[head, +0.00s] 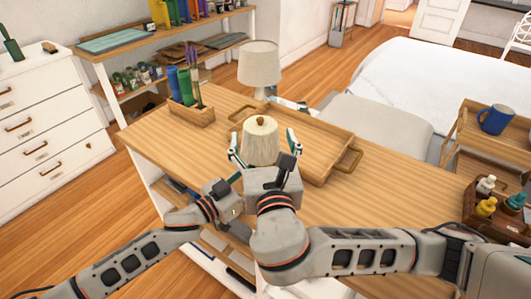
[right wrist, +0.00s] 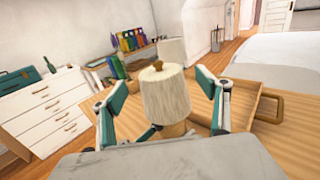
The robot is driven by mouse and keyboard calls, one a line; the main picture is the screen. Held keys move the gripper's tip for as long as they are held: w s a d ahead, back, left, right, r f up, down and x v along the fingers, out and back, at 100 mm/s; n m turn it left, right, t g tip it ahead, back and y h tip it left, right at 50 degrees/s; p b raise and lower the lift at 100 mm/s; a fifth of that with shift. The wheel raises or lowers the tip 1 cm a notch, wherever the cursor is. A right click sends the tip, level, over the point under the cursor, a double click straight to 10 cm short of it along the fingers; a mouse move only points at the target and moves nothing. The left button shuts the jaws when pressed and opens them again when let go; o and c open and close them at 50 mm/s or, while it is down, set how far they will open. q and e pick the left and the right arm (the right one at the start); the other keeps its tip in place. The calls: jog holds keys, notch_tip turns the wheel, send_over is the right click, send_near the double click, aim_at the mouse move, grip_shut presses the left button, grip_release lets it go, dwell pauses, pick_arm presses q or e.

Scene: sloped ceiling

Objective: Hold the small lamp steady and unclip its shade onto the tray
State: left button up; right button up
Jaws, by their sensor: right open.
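The small lamp has a cream shade (head: 260,144) with a wooden knob on top. In the right wrist view its shade (right wrist: 167,95) is upright above a partly visible wooden base (right wrist: 175,130). My right gripper (head: 262,138) is open, with one teal finger on either side of the shade; I cannot tell whether they touch it. My left gripper (head: 224,196) is low beside the right one. Its fingers are mostly hidden, so its hold on the base cannot be seen. The wooden tray (head: 322,135) lies just behind and right of the lamp.
A larger lamp (head: 259,65) stands behind the tray. A wooden holder (head: 192,115) with bottles and brushes is at the left. A caddy of small bottles (head: 487,207) is at the right. The tray's visible floor is bare.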

aim_at(261, 119)
jog(key=shift+w+a, duration=0.15)
jog(key=shift+w, duration=1.15)
jog(key=shift+w+a, duration=0.1)
jog(key=shift+w, duration=1.15)
jog(key=shift+c, duration=0.4)
jog(key=c, duration=1.2)
jog(key=shift+c, duration=0.2)
jog(key=shift+r, duration=0.25)
jog(key=shift+r, duration=0.8)
jog(key=shift+r, duration=2.05)
